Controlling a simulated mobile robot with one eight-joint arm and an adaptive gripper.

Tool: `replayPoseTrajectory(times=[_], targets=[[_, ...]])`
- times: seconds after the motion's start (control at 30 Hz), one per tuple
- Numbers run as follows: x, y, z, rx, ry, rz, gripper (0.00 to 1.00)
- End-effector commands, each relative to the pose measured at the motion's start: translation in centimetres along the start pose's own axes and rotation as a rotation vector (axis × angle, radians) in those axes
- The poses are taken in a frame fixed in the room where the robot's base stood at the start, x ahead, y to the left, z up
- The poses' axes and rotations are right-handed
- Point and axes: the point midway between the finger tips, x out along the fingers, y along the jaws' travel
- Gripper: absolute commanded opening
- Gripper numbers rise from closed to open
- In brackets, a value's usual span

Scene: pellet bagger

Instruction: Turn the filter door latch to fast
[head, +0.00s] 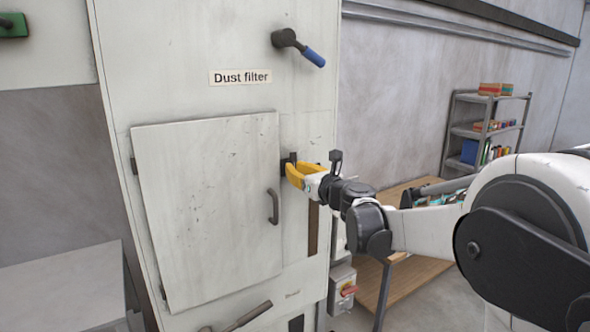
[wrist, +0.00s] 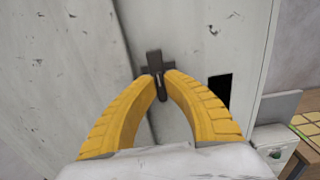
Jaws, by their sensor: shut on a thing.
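The filter door (head: 205,215) is a pale panel on the cabinet marked "Dust filter", with a dark bar handle (head: 273,206) on its right side. The dark latch (head: 287,165) sits at the door's right edge, near its top. My gripper (head: 291,172) reaches it from the right with its yellow fingers. In the wrist view the latch (wrist: 154,58) shows a cross-shaped dark body, and the fingertips of my gripper (wrist: 161,82) are shut on its narrow lower part. The fingers hide part of the latch in the head view.
A lever with a blue grip (head: 312,56) is above the door on the cabinet. A switch box with a red knob (head: 343,287) is low at the cabinet's right. A wooden table (head: 410,283) and a shelf rack (head: 466,130) stand further right.

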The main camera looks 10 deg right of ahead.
Motion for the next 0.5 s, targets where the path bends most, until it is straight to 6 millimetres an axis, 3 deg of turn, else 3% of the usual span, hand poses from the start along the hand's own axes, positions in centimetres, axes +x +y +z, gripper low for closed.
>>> replayPoseTrajectory(times=[0.27,0.5], targets=[[0.02,0.06,-0.08,-0.096,0.000,0.000,0.00],[0.04,0.15,-0.16,-0.288,0.000,0.000,0.00]])
